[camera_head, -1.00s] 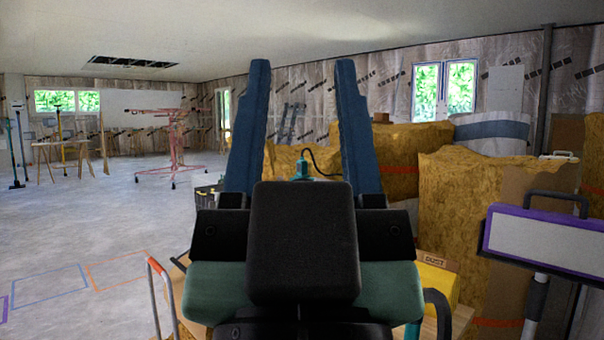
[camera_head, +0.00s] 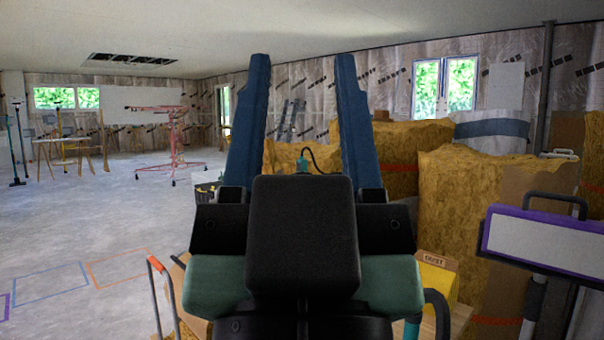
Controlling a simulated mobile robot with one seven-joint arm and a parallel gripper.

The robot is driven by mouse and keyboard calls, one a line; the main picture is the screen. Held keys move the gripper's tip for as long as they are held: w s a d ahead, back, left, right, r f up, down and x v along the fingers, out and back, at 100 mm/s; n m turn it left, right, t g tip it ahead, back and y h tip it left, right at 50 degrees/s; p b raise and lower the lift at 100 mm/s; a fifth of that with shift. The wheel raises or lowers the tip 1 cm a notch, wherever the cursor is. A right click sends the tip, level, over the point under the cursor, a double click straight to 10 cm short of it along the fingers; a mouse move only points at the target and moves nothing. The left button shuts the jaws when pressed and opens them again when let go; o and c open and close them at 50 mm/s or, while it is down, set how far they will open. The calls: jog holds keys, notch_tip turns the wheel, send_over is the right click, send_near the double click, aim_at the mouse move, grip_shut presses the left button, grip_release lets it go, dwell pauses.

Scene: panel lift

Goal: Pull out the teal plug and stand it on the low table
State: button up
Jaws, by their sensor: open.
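My gripper (camera_head: 303,62) is open, with its two blue fingers pointing up and away in the middle of the view. Nothing is between the fingertips. The teal plug (camera_head: 303,164) shows small in the gap between the fingers, low down, beyond my gripper. A dark cable (camera_head: 318,156) arches from its top to the right. What the plug sits in is hidden behind my gripper's body. I cannot make out the low table for certain.
Yellow insulation stacks (camera_head: 470,190) stand on the right. A purple-edged panel (camera_head: 540,241) with a handle is at the near right. A yellow dust box (camera_head: 438,280) and an orange-handled tool (camera_head: 158,268) flank my arm. The concrete floor (camera_head: 80,220) at the left is largely open.

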notch_tip(320, 180, up, 33)
jog(key=p, duration=3.2)
jog(key=shift+r, duration=0.15)
